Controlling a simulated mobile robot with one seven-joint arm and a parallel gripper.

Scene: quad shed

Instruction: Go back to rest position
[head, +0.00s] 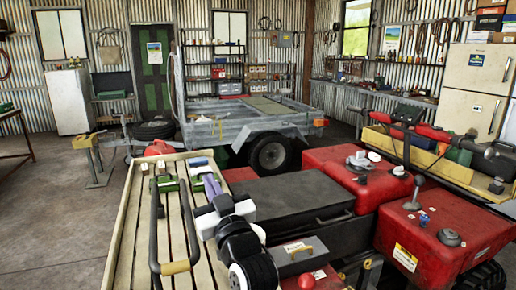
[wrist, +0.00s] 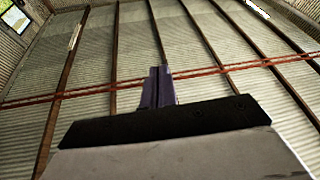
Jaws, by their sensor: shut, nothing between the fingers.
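My gripper (head: 210,182) is over the wooden slatted rack in the head view, with its purple fingers pointing away from me. In the wrist view the purple fingers (wrist: 158,88) are shut together with nothing between them. They stand out against the corrugated ceiling, so the wrist camera looks upward. My white and black arm links hide part of the rack's right side.
The slatted rack (head: 118,256) carries small green and blue items and a black rail (head: 155,225). A grey toolbox (head: 298,256) and red quad bodywork (head: 335,165) are close on the right. A trailer (head: 215,131) stands behind. Open concrete floor (head: 45,205) lies left.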

